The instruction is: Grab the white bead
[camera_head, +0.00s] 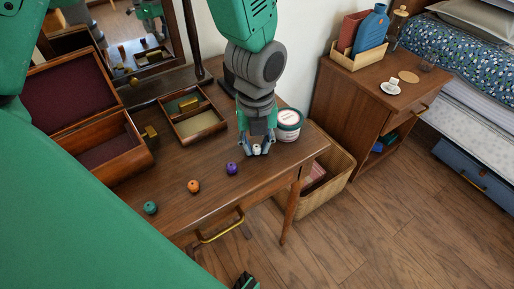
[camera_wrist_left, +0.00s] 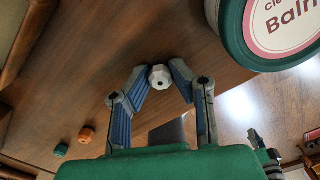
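The white bead (camera_head: 256,149) lies on the wooden desk, near its right side. In the left wrist view the fingertips (camera_wrist_left: 160,80) straddle the bead closely. The head view shows small gaps between bead and fingers, and I see no firm grip.
A purple bead (camera_head: 232,168), orange bead (camera_head: 194,186) and teal bead (camera_head: 150,208) lie to the left. A balm jar (camera_head: 289,124) stands close beside the left gripper. A divided tray (camera_head: 193,114) and open box (camera_head: 104,146) sit further left. The desk's front edge is near.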

